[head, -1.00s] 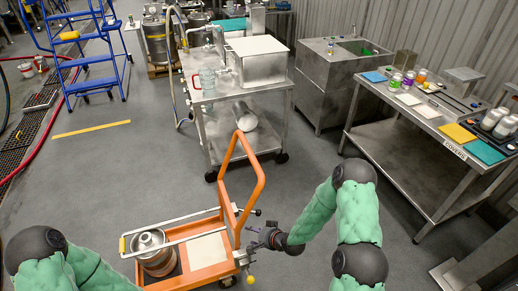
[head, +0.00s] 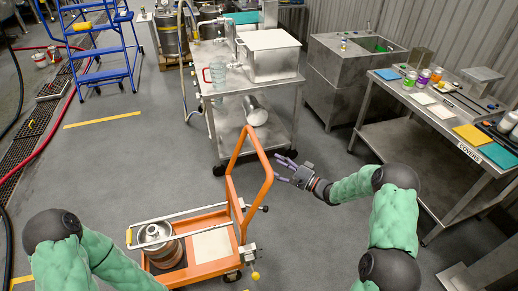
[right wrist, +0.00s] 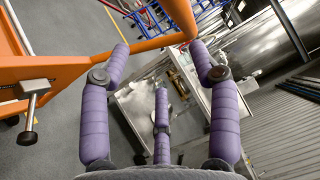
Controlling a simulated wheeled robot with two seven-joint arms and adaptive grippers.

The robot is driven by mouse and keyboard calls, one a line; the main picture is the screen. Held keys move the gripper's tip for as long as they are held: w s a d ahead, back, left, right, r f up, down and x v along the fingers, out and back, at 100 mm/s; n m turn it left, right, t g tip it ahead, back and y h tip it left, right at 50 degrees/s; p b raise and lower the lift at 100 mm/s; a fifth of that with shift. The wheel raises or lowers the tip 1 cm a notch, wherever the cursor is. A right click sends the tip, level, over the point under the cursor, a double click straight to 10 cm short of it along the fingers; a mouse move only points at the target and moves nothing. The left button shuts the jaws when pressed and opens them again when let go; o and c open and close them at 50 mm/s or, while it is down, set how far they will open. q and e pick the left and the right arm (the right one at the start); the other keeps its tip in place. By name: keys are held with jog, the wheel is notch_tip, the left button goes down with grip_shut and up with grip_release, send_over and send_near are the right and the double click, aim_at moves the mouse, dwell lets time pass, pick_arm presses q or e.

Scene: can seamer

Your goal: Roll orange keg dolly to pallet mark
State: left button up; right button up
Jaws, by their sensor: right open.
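The orange keg dolly (head: 214,268) stands on the floor at bottom centre in the head view, carrying a steel keg (head: 160,245) under a light metal bar. Its upright orange handle (head: 266,190) leans up on its right side. My right gripper (head: 281,168) is just right of the handle, purple fingers spread and empty. In the right wrist view, the orange handle tube (right wrist: 150,44) crosses beyond the open fingers (right wrist: 160,62); contact cannot be told. My left gripper is out of view. A yellow floor line (head: 97,124) lies at upper left; whether it is the pallet mark is unclear.
A wheeled steel table (head: 250,88) stands close behind the dolly handle. A blue ladder (head: 95,50) and red hose (head: 62,125) are at left. A covers bench (head: 425,130) stands at right. Grey floor left of the dolly is clear.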

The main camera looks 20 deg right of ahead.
aim_at(257, 149)
jog(key=shift+g+y, duration=0.5)
jog(key=shift+y, duration=0.4)
jog(key=w+a+r+b, duration=0.1)
jog(key=w+a, duration=0.1)
jog(key=w+a+r+b, duration=0.1)
jog(key=w+a, duration=0.1)
jog(key=w+a+r+b, duration=0.1)
jog(key=w+a+r, duration=0.1)
jog(key=shift+w+a, duration=0.3)
jog(key=shift+a, duration=0.05)
grip_shut()
